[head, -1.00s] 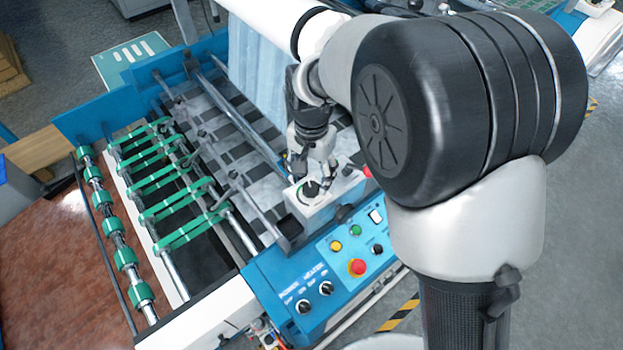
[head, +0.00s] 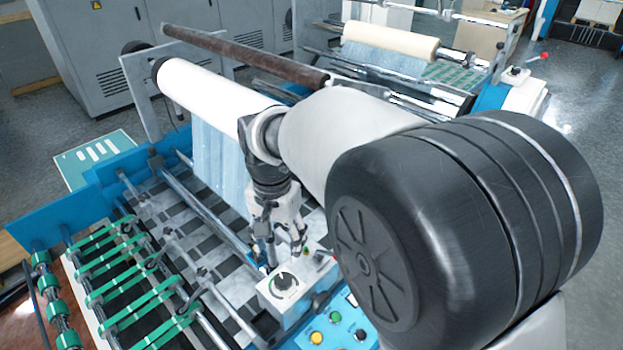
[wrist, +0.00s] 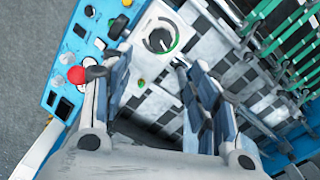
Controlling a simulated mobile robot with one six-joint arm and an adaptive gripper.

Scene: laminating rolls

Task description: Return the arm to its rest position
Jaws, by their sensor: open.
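My gripper (head: 286,256) is open and empty in the head view, just above and behind a white control box (head: 300,300) with a black dial knob (head: 284,281). The wrist view shows my gripper's two fingers (wrist: 153,72) spread apart, with the dial (wrist: 160,40) beyond their tips. The fingers look clear of the dial. My arm reaches in from the right of the head view and hides part of the machine behind it.
A white roll (head: 210,92) with a hanging blue-white sheet (head: 220,165) stands behind my gripper. Green belts (head: 140,290) lie to the left. A button panel (head: 335,330) is below the box. A second machine with a cream roll (head: 390,42) stands at the back.

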